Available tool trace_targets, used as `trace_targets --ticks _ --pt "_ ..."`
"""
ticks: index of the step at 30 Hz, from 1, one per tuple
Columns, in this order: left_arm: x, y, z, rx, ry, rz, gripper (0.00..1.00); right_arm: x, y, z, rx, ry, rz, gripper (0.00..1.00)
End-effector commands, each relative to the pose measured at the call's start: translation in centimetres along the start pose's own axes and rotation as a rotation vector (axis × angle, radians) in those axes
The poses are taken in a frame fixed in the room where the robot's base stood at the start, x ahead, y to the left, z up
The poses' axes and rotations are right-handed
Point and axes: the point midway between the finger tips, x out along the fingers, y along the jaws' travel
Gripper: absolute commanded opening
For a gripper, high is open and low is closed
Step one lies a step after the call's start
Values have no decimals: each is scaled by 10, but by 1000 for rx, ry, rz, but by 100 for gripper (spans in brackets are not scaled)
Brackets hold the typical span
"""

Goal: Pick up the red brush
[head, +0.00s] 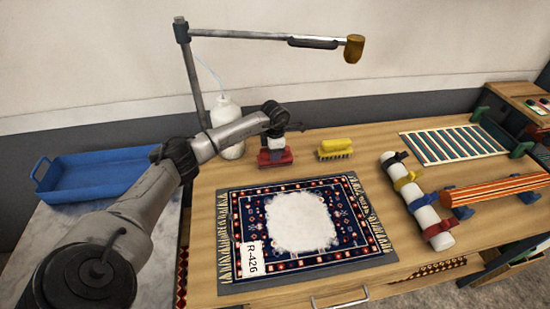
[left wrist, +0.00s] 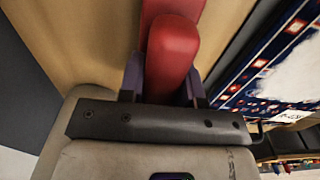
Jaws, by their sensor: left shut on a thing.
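The red brush (head: 275,158) is at the back of the wooden table, behind the patterned rug. My left gripper (head: 275,148) comes down on it from above and is shut on it. In the left wrist view the red brush (left wrist: 172,45) runs up between the two fingers of the left gripper (left wrist: 165,85). The fingers hide part of its handle. The brush is on the table or very close above it; I cannot tell which. My right gripper is in neither view.
A yellow brush (head: 335,149) lies just right of the red one. A white bottle (head: 227,125) stands behind my left arm. The rug (head: 347,220) with a white patch lies in front. A blue tray (head: 95,174) is at left, a strapped white roll (head: 417,200) at right.

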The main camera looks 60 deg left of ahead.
Motion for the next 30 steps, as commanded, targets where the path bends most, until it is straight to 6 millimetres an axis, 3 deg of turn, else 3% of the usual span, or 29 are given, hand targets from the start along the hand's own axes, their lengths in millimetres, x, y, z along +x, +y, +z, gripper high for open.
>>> trace_targets --ticks 7,17,26,30 --pt "0 0 0 0 0 0 4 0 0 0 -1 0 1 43" --pt "-5 0 0 0 -2 1 4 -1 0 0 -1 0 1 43" --pt "-42 1 0 -1 -4 3 4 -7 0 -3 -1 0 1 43" --pt "-57 -21 12 6 -3 1 4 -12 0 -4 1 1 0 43"
